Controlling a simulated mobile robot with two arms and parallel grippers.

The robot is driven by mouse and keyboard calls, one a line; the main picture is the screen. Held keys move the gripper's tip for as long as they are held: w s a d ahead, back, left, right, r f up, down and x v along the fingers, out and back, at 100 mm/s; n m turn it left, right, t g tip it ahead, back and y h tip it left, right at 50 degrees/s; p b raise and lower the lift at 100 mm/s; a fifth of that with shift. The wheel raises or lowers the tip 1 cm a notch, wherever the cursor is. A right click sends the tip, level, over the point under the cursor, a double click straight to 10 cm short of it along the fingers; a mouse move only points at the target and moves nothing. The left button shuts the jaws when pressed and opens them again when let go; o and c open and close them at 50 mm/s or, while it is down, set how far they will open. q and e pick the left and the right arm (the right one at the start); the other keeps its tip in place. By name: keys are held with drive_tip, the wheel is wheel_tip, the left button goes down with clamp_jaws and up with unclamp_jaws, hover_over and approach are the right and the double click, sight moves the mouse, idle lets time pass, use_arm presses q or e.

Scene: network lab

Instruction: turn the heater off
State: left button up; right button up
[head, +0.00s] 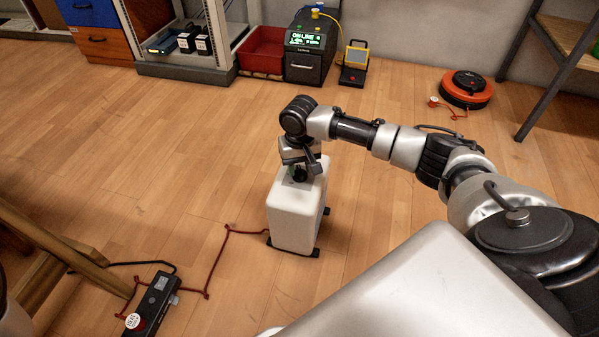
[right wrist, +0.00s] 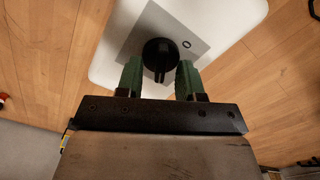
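The heater (head: 293,215) is a white box standing on the floor on dark feet, with a red cord running from its base. Its top shows in the right wrist view (right wrist: 110,65), with a grey plate (right wrist: 192,33) and a round black knob (right wrist: 160,54). A small ring mark is printed on the plate to the right of the knob. My right gripper (right wrist: 160,78) is above the heater's top, open, with its green fingertips on either side of the knob. I cannot tell whether they touch it. My left gripper is not in view.
A black power strip (head: 152,304) with a round white-and-red tag lies at lower left, beside the red cord. A wooden leg stands at the left edge. The middle floor is clear.

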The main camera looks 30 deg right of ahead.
drive_tip(key=shift+f, duration=0.3)
drive_tip(key=shift+c, duration=0.3)
